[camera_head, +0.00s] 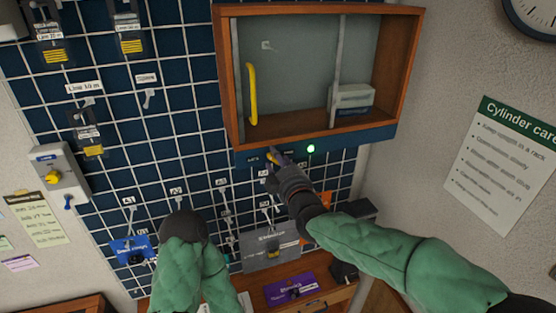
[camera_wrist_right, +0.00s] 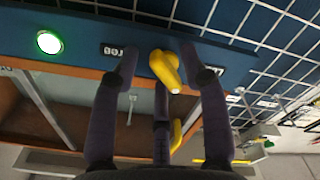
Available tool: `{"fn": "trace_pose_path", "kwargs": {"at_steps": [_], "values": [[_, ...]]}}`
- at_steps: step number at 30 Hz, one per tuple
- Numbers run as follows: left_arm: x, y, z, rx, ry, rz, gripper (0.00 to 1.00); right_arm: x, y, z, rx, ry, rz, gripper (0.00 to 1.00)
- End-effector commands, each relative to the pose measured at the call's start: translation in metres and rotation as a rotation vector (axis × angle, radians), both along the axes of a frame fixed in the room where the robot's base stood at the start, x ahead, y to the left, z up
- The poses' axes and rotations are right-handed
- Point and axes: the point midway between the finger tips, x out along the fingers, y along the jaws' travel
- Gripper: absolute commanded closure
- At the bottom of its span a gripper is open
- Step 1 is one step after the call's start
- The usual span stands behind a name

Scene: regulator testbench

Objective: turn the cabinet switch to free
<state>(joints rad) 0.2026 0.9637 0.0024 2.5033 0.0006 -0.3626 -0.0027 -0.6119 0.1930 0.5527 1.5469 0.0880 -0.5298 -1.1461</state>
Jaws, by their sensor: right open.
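The cabinet (camera_head: 230,95) is a wooden-framed box on the wall grid, with a blue strip (camera_head: 345,142) along its bottom. The yellow switch knob (camera_head: 272,157) is on this strip, partly hidden by my right gripper (camera_head: 279,164). In the right wrist view the knob (camera_wrist_right: 165,68) lies between the spread dark fingers of my right gripper (camera_wrist_right: 159,52). The fingers are open, one on each side of it; contact cannot be told.
A lit green lamp (camera_head: 311,148) is right of the switch. A yellow handle (camera_head: 252,95) stands upright at the cabinet front. Hooks and tagged items hang on the grid (camera_head: 190,110). A wooden bench (camera_head: 335,292) with a purple card (camera_head: 291,289) is below.

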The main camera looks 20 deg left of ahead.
Motion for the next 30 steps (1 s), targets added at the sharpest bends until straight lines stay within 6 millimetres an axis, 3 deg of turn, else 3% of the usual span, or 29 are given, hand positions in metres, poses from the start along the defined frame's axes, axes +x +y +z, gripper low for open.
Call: {"fn": "trace_pose_path", "kwargs": {"at_steps": [8,12,13,23,30], "values": [[0.0,0.0,0.0,0.0,0.0,0.0,0.6,0.001,0.0,0.0,0.0,0.0,0.0,0.58],[0.0,0.0,0.0,0.0,0.0,0.0,0.6,0.001,0.0,0.0,0.0,0.0,0.0,0.97],[0.0,0.0,0.0,0.0,0.0,0.0,0.6,0.001,0.0,0.0,0.0,0.0,0.0,1.0],[0.0,0.0,-0.004,0.0,0.0,0.0,0.6,0.001,0.0,-0.001,0.016,0.011,0.0,1.0],[0.0,0.0,-0.022,0.0,0.0,0.0,0.6,0.001,0.0,-0.004,0.105,0.069,-0.001,1.0]]}}
